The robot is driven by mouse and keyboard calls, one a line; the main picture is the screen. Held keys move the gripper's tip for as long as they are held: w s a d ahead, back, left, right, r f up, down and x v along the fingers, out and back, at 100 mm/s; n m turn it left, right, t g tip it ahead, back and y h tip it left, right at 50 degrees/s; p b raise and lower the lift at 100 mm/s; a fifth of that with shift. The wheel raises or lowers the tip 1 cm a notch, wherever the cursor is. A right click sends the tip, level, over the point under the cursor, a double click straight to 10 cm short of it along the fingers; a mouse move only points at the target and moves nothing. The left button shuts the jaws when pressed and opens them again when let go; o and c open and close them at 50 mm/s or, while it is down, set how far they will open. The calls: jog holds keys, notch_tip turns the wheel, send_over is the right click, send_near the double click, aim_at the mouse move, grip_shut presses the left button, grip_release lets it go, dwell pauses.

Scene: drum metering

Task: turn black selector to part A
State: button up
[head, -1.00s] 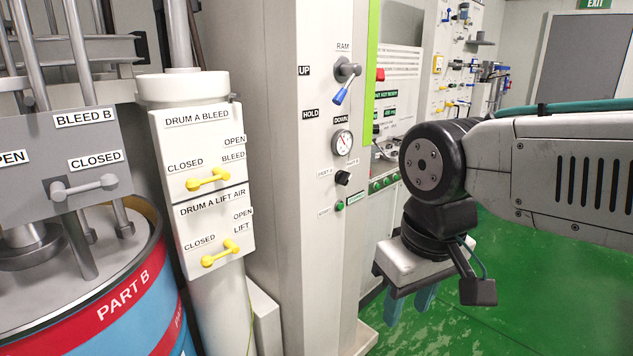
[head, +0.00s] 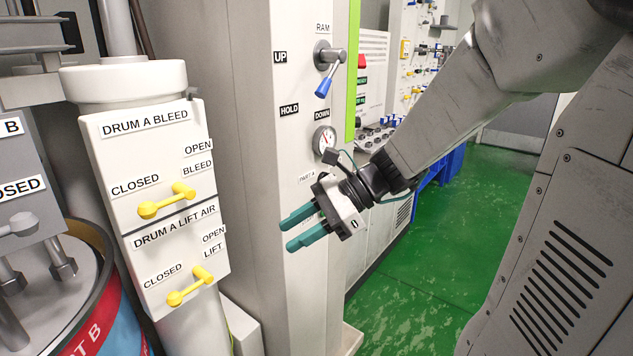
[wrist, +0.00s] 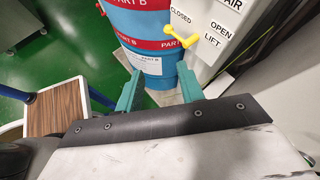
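The black selector is hidden in the head view behind my gripper and wrist. Part of a small label (head: 307,178), apparently "PART A", shows on the pale ram panel (head: 295,145) just above my gripper. My gripper (head: 287,234) is in front of the lower part of this panel, with its teal fingers pointing left. The fingers are apart with nothing between them. They also show apart in the wrist view (wrist: 160,88), where the selector is not seen.
A ram lever with a blue handle (head: 324,86) and a round gauge (head: 324,140) sit above my gripper. Yellow drum A bleed (head: 167,201) and lift air (head: 190,287) levers are at left. The wrist view shows a drum (wrist: 150,55). Green floor (head: 420,260) is clear at right.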

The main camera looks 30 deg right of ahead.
jog(key=w+d+f+m+t+h, duration=0.1)
jog(key=w+d+m+t+h, duration=0.1)
jog(key=w+d+m+t, duration=0.4)
jog(key=w+d+f+m+t+h, duration=0.1)
jog(key=w+d+m+t, duration=0.15)
jog(key=d+m, duration=0.65)
jog(key=w+d+f+m+t+h, duration=0.25)
jog(key=d+m+t, duration=0.3)
jog(key=d, duration=0.35)
jog(key=x, duration=0.8)
jog(key=shift+r+m+g, duration=0.15)
jog(key=shift+m+g, duration=0.2)
jog(key=shift+g, duration=0.05)
jog(key=shift+w+d+y, duration=0.1)
jog(key=shift+y, duration=0.15)
grip_shut()
